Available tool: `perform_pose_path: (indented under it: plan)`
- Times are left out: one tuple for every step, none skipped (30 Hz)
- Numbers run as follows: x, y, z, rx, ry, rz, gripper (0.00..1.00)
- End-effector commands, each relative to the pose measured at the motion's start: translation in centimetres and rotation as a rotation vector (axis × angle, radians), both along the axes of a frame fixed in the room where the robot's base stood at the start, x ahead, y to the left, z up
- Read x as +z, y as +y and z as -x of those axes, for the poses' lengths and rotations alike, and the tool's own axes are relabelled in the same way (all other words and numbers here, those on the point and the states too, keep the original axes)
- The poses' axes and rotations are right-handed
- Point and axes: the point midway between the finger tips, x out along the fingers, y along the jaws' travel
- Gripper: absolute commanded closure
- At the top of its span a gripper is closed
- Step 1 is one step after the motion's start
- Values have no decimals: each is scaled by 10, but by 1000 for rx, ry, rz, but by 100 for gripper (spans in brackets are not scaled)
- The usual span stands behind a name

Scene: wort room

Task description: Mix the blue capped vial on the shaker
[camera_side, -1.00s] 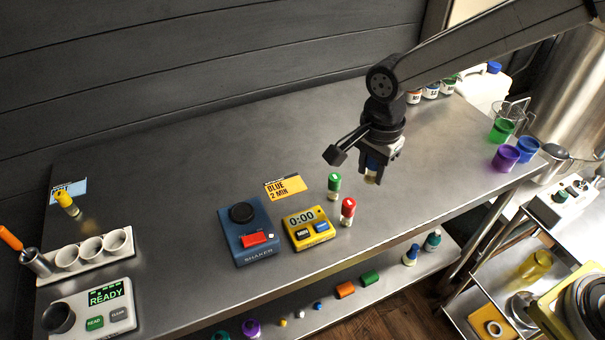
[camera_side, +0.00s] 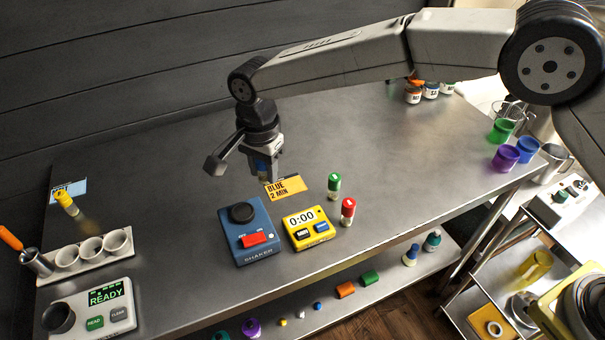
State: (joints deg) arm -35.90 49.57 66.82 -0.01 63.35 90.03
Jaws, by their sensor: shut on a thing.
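My gripper (camera_side: 263,170) is shut on the blue capped vial (camera_side: 262,170), which hangs upright above the table, mostly hidden by the jaws. The gripper is just behind the blue shaker and a little right of its round black cup. The shaker (camera_side: 239,222) has a red switch (camera_side: 254,240) on its front. A yellow timer (camera_side: 304,236) beside it on the right reads 0:00. An orange card (camera_side: 288,189) marked "BLUE 2 MIN" lies behind the timer, its left corner near the gripper.
Green (camera_side: 334,185) and red capped vials (camera_side: 347,211) stand right of the timer. A yellow capped vial (camera_side: 67,203) stands at the left, behind a rack of white cups (camera_side: 92,251) and a reader showing READY (camera_side: 108,297). The table's middle back is clear.

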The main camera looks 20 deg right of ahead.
Motion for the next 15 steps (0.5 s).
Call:
perform_pose_path:
  plan:
    - [-3, 10, -1, 17, 0, 0, 100]
    - [-4, 15, -2, 25, 0, 0, 100]
    - [-5, 20, -3, 36, 0, 0, 100]
    - [-5, 25, -3, 43, 0, 0, 100]
    - [-7, 28, -3, 49, 0, 0, 100]
    - [-7, 34, -4, 58, -1, 0, 100]
    - [-8, 37, -4, 64, -1, 0, 100]
    - [-9, 40, -4, 69, 0, 0, 100]
    - [-9, 43, -4, 75, -1, 0, 100]
    - [-10, 45, -4, 78, -1, 0, 100]
    - [-10, 47, -4, 82, -1, 0, 100]
    - [-11, 49, -4, 85, -1, 0, 100]
    - [-11, 50, -4, 88, -1, 0, 100]
    - [-11, 51, -4, 89, -1, 0, 100]
    - [-11, 52, -4, 91, -1, 0, 100]
